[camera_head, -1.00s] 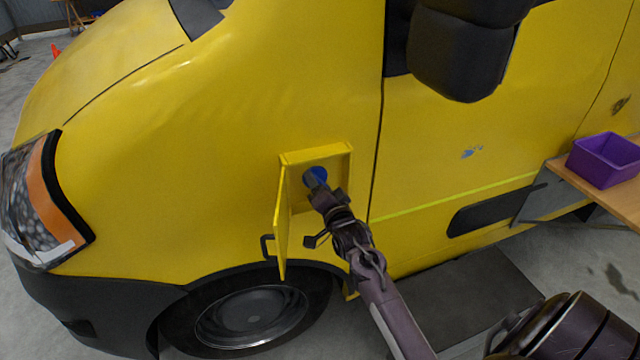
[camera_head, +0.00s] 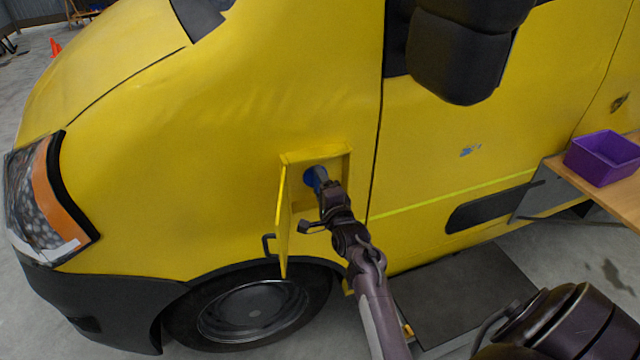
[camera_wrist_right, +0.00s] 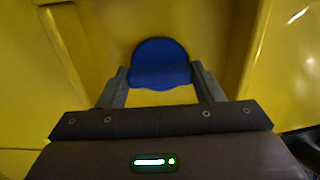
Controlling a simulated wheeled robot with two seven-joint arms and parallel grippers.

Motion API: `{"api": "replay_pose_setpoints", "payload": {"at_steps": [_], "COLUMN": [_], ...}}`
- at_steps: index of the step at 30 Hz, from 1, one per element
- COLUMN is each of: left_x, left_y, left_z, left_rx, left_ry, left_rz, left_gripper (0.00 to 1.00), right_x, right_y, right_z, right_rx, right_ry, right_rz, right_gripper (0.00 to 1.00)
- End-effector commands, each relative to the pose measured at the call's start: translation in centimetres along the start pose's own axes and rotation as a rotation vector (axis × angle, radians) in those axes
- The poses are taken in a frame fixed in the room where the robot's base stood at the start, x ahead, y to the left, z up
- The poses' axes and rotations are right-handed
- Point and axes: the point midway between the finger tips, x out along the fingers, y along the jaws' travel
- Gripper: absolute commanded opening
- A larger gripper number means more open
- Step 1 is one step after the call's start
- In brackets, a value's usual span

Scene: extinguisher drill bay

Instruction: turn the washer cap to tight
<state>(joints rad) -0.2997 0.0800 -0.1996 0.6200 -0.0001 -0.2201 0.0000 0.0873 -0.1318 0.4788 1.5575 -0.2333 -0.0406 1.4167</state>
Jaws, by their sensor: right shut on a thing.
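The blue washer cap (camera_head: 310,177) sits inside a square recess in the yellow van's side. In the right wrist view the cap (camera_wrist_right: 160,62) shows as a blue disc with a raised grip across it. My right gripper (camera_head: 320,178) reaches into the recess, and its two fingers (camera_wrist_right: 161,82) are shut on the cap, one on each side. The fingers hide part of the cap in the head view. The yellow flap (camera_head: 283,225) of the recess stands open on the left. My left gripper is not in view.
The yellow van (camera_head: 240,110) fills most of the view, with its front wheel (camera_head: 252,312) below the recess. A dark mirror (camera_head: 460,55) juts out at upper right. A purple bin (camera_head: 603,158) stands on a wooden table (camera_head: 625,200) at the right.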

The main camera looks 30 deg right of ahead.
Motion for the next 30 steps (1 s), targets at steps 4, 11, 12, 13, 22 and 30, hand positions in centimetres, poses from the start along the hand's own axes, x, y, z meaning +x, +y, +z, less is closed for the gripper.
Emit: {"api": "replay_pose_setpoints", "payload": {"at_steps": [4,11,12,13,22,30], "left_x": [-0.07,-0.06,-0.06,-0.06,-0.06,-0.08], "left_y": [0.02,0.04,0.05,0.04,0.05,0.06], "left_z": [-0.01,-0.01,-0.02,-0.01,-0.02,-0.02], "left_rx": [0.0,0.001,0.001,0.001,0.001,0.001], "left_ry": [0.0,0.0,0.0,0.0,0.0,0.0], "left_rz": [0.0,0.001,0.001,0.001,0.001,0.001], "left_gripper": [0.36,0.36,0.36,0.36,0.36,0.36], "right_x": [0.02,0.02,0.02,0.02,0.02,0.02], "right_y": [-0.02,-0.02,-0.02,-0.02,-0.02,-0.01], "right_z": [-0.03,-0.02,-0.02,-0.03,-0.02,0.04], "right_rx": [0.017,0.021,0.021,0.021,0.019,0.018], "right_ry": [0.001,0.001,0.001,0.001,0.001,0.0], "right_rz": [0.0,0.0,0.0,0.0,0.0,0.0], "right_gripper": [0.37,0.37,0.37,0.37,0.82,0.82]}}
